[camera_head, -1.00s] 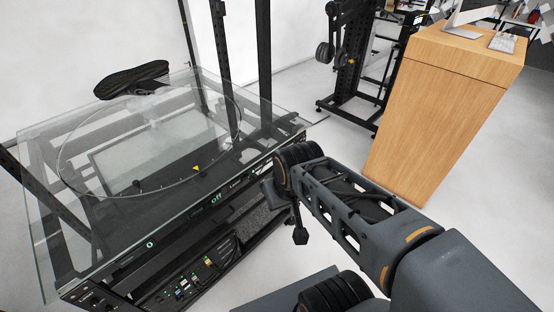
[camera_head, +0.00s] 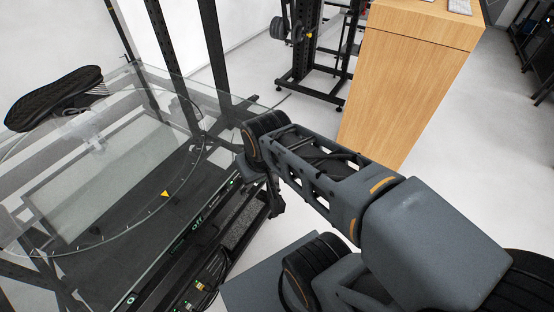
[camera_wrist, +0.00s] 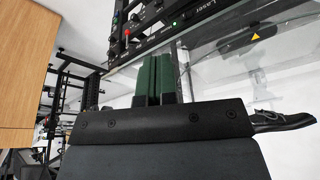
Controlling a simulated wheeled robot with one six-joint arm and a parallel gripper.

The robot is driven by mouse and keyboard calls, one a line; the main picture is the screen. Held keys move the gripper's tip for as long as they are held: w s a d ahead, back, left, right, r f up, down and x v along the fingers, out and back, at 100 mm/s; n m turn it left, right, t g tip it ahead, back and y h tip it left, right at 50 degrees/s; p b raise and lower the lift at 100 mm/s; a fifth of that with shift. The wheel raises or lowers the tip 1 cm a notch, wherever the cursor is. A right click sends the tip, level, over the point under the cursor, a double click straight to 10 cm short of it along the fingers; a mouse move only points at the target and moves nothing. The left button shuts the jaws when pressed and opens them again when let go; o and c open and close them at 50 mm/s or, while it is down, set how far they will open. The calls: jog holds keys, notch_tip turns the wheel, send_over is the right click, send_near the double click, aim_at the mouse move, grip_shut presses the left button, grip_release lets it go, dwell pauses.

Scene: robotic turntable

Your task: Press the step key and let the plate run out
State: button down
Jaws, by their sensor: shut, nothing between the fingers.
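The round glass plate (camera_head: 182,170) lies on the glass-topped turntable frame, with a dark shoe (camera_head: 55,97) at its far left. A yellow triangle (camera_head: 165,194) marks the plate's near edge. The control strip (camera_head: 197,223) along the front edge reads "off" and has small green lights. I cannot tell which key is the step key. In the wrist view, the panel (camera_wrist: 150,42) shows "Laser", a green light and a red-tipped control. My gripper (camera_wrist: 157,60) is shut and empty, apart from the panel.
A wooden cabinet (camera_head: 405,75) stands behind my arm at the right. A black rack with weights (camera_head: 315,50) is at the back. Black uprights (camera_head: 172,60) rise behind the glass. White floor (camera_head: 480,130) is open at the right.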

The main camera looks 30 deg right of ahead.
jog(key=w+d+f+n+t+h+b, duration=0.1)
jog(key=w+d+f+t+h+b, duration=0.15)
jog(key=w+d+f+b, duration=0.7)
jog(key=w+d+f+n+t+h+b, duration=0.1)
jog(key=w+d+f+t+b, duration=0.3)
jog(key=w+d+f+b, duration=0.55)
jog(key=d+f+n+t+h+b, duration=0.1)
jog(key=d+f+t+b, duration=0.3)
jog(key=f+b, duration=0.5)
jog(key=d+f+n+t+h+b, duration=0.1)
jog(key=d+f+n+t+b, duration=0.2)
jog(key=d+f+b, duration=0.4)
notch_tip(320, 180, down, 8)
jog(key=t+b, duration=0.1)
jog(key=b, duration=0.2)
jog(key=shift+w+r, duration=0.15)
jog(key=shift+w, duration=0.25)
jog(key=shift+w+a, duration=0.1)
jog(key=shift+a, duration=0.05)
jog(key=w+a, duration=0.4)
jog(key=w, duration=0.3)
jog(key=shift+w, duration=0.25)
